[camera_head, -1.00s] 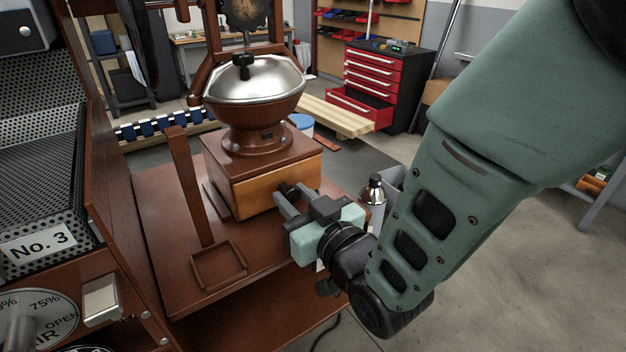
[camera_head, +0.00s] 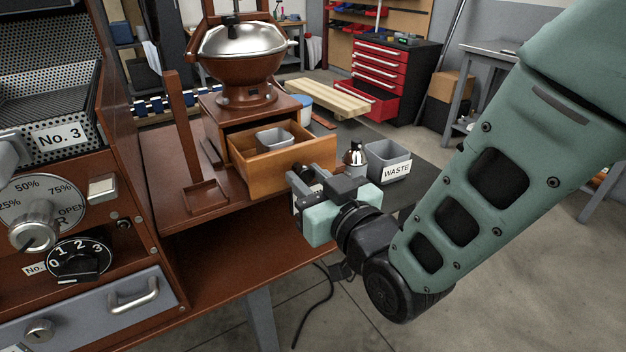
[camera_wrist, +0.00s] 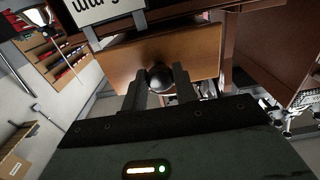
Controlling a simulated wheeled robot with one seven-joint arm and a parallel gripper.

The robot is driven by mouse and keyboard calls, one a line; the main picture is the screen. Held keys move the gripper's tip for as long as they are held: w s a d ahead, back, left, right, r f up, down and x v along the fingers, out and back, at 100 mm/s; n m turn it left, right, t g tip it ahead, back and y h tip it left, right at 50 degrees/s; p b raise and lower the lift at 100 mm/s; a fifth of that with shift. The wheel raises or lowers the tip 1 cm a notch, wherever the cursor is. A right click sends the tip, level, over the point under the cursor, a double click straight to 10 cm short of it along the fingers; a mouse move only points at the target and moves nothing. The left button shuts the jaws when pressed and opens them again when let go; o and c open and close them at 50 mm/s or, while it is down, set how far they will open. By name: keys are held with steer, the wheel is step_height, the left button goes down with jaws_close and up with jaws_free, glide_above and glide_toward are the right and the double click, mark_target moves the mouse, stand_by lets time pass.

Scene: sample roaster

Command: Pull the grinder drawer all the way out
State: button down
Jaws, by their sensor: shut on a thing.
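The grinder (camera_head: 245,62) has a silver dome over a brown bowl and a wooden base box. Its wooden drawer (camera_head: 283,172) stands well out from the base, with a small grey cup (camera_head: 273,140) inside. My gripper (camera_head: 303,182) is at the drawer's front, its fingers partly hidden in the head view. In the wrist view my gripper (camera_wrist: 160,88) has one finger on each side of the dark round knob (camera_wrist: 159,77), in front of the drawer front (camera_wrist: 195,52). It is shut on the knob.
A grey bin labelled WASTE (camera_head: 388,162) and a small silver bottle (camera_head: 355,157) stand right of the drawer. A brown upright post with a square frame (camera_head: 203,196) stands on the brown table to the left. The roaster panel (camera_head: 60,225) is at the far left.

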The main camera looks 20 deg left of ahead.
steer(key=c, duration=1.1)
jaws_free()
steer(key=p+v, duration=0.6)
steer(key=v, duration=0.3)
steer(key=shift+s+d+r, duration=0.2)
steer(key=shift+s+r, duration=0.05)
steer(key=shift+r, duration=0.1)
steer(key=p, duration=0.4)
steer(key=shift+s+d, duration=0.2)
steer(key=shift+d, duration=0.05)
